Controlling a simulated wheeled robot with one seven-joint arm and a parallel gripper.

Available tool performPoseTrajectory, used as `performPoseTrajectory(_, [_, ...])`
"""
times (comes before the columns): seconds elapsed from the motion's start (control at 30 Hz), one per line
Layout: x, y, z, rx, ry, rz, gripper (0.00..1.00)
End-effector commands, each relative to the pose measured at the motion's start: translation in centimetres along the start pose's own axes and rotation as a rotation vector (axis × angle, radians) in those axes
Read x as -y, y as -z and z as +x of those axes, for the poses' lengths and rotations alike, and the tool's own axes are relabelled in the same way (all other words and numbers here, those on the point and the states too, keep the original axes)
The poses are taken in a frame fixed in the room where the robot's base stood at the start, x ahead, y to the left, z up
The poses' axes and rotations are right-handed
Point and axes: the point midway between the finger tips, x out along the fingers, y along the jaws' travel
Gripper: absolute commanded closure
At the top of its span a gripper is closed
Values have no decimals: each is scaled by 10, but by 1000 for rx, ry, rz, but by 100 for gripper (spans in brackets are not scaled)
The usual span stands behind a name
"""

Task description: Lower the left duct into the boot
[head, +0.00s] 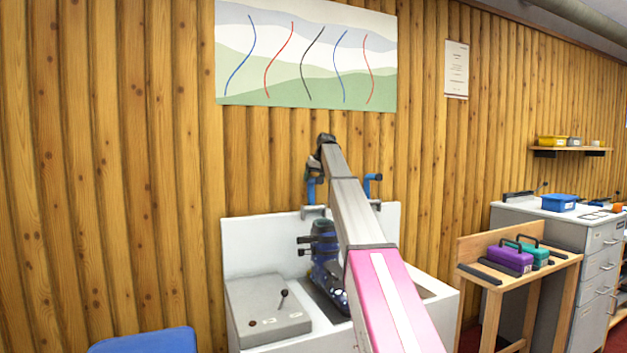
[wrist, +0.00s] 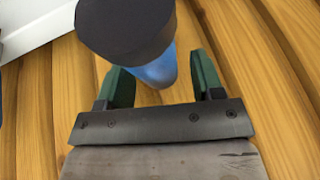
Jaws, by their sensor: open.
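A white boot dryer (head: 240,247) stands against the plank wall with a dark blue boot (head: 325,240) with black straps in it, partly behind my arm. The left duct (head: 311,189), blue, is up at the back above the boot, with its top hidden by my gripper (head: 323,150). In the wrist view, the duct's blue part (wrist: 157,72) shows between the green fingers of my gripper (wrist: 162,75), under a dark round cap (wrist: 125,25). The fingers are open, with a gap on each side of the duct. The duct is not inside the boot.
The right duct (head: 373,186), blue with a dark end, is just right of my arm. A grey box with a lever (head: 268,310) is at the dryer's left. A blue seat (head: 143,341) is at front left. A wooden stand with purple (head: 510,259) and teal cases is at right.

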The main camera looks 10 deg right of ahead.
Motion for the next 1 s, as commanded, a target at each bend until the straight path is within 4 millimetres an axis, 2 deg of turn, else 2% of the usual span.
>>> performPoseTrajectory(0.17, [0,0,0,0,0,0,39])
performPoseTrajectory(0.37, [0,0,0,0,0,0,100])
performPoseTrajectory(0.67, [0,-6,-2,-30,3,-5,100])
performPoseTrajectory(1.0, [0,-38,-12,-234,22,-39,100])
